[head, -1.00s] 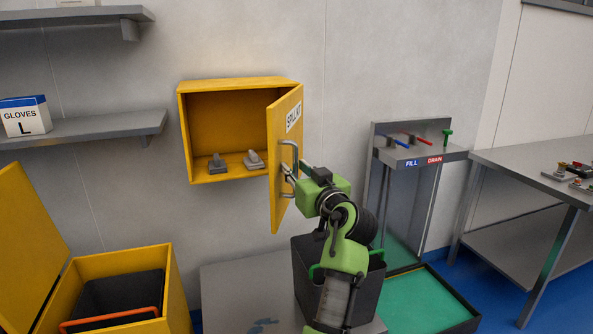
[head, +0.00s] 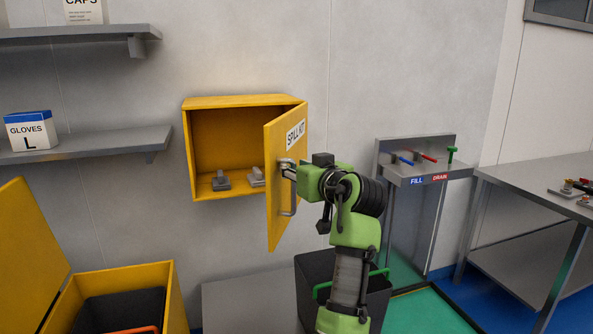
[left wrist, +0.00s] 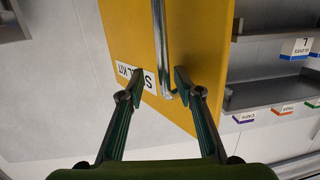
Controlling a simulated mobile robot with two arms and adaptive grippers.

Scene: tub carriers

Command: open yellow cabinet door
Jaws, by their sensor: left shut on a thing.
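The yellow cabinet (head: 242,102) hangs on the wall in the head view. Its door (head: 272,224), labelled SPILL KIT, is hinged at the right and stands well open, swung out from the wall. A metal bar handle (head: 295,200) runs upright on the door's outer face. My left gripper (head: 287,169) is shut on the handle near its upper end. In the left wrist view the fingers (left wrist: 164,80) stand either side of the handle (left wrist: 160,40), in front of the yellow door (left wrist: 115,25). My right gripper is not in view.
Two grey objects (head: 221,181) lie inside the cabinet. Shelves with a gloves box (head: 30,131) are at the left. An open yellow bin (head: 172,300) stands below left, a dark tub (head: 315,268) below my arm. A fill/drain station (head: 415,170) and metal table (head: 530,185) are right.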

